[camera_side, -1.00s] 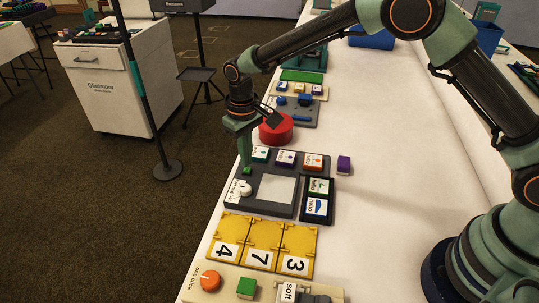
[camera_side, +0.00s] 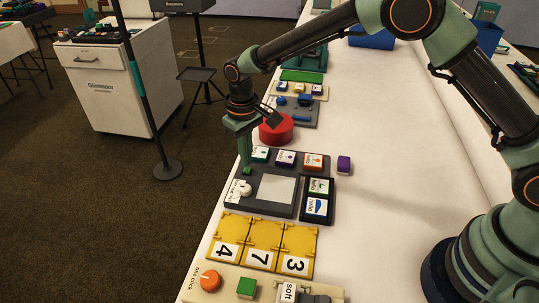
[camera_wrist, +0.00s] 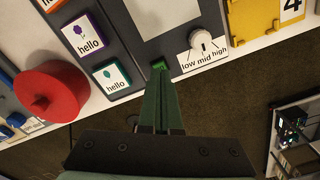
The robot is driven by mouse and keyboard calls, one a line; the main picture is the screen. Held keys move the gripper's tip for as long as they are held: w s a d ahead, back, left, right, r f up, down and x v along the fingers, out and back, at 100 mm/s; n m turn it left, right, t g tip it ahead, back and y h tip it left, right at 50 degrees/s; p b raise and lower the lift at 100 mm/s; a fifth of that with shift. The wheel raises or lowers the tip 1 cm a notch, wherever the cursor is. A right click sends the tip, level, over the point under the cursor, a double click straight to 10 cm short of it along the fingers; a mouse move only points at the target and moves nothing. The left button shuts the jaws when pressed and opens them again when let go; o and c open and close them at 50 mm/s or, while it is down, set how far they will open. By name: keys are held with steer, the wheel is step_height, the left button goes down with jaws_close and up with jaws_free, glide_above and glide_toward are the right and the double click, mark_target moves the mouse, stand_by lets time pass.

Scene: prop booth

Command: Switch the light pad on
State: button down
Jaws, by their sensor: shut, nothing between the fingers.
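The light pad is a dark grey board (camera_side: 258,208) with a pale square panel (camera_side: 277,189); whether the panel is lit, I cannot tell. A small green button (camera_side: 247,171) sits on its left edge, and it also shows in the wrist view (camera_wrist: 159,65). A white knob (camera_side: 243,188) stands beside it, marked "low mid high" in the wrist view (camera_wrist: 201,40). My gripper (camera_side: 246,164) is shut and empty, pointing down at the green button. In the wrist view its fingertips (camera_wrist: 160,76) end right at the button and partly cover it; contact is unclear.
Picture cards (camera_side: 285,159) line the board's far edge. A red round object (camera_side: 276,129) stands close behind my gripper. Yellow number flaps (camera_side: 265,240) are in front.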

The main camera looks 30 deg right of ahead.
mark_target(248, 170)
steer(key=shift+f, duration=0.1)
steer(key=shift+f, duration=1.45)
steer(key=shift+r, duration=3.15)
steer(key=shift+r, duration=0.1)
